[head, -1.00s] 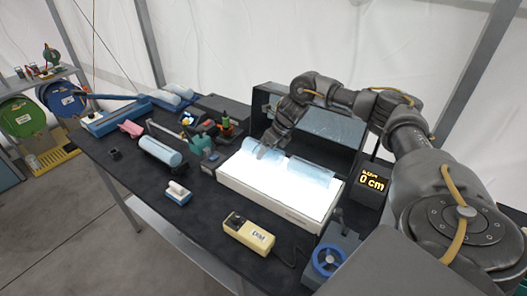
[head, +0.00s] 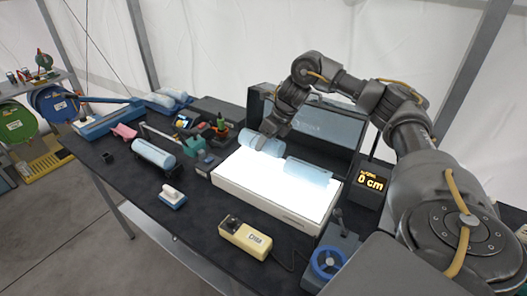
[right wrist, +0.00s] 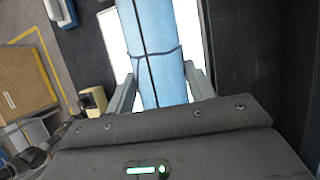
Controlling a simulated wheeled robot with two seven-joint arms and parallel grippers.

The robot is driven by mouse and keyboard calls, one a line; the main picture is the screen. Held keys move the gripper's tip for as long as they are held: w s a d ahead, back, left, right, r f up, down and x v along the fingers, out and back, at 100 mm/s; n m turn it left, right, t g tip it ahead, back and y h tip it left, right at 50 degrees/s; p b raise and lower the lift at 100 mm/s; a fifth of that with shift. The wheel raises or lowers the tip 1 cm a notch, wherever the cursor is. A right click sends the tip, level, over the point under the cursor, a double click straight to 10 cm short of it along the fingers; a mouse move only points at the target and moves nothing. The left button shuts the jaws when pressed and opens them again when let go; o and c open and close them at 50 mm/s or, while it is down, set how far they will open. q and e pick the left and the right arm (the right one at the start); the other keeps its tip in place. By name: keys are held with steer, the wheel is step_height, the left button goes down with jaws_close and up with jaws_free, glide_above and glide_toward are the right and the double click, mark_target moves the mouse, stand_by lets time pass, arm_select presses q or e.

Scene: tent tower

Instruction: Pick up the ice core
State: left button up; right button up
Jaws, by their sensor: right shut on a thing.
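My right gripper (head: 270,132) is shut on a pale blue ice core piece (head: 254,143) above the far left end of the glowing white light box (head: 250,201). In the right wrist view the held core (right wrist: 158,50) runs between the two fingers and shows dark lines across its surface. In the head view it looks slightly raised, but I cannot tell the gap below it. A second ice core piece (head: 308,172) lies on the light box to the right, apart from it. My left gripper is not in view.
Another pale blue cylinder (head: 154,154) lies on the dark table at left. A dark open case (head: 320,125) stands behind the light box.

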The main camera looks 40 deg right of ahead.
steer(key=s+r, duration=0.2)
steer(key=r, duration=0.1)
steer(key=s+r, duration=0.1)
steer(key=shift+s+a+r+p, duration=0.1)
steer(key=shift+a+r+p, duration=0.2)
steer(key=shift+a+p, duration=0.1)
steer(key=s+a+r, duration=0.2)
steer(key=s+r, duration=0.1)
steer(key=s, duration=0.5)
steer(key=shift+s+p, duration=0.35)
steer(key=shift+p, duration=0.05)
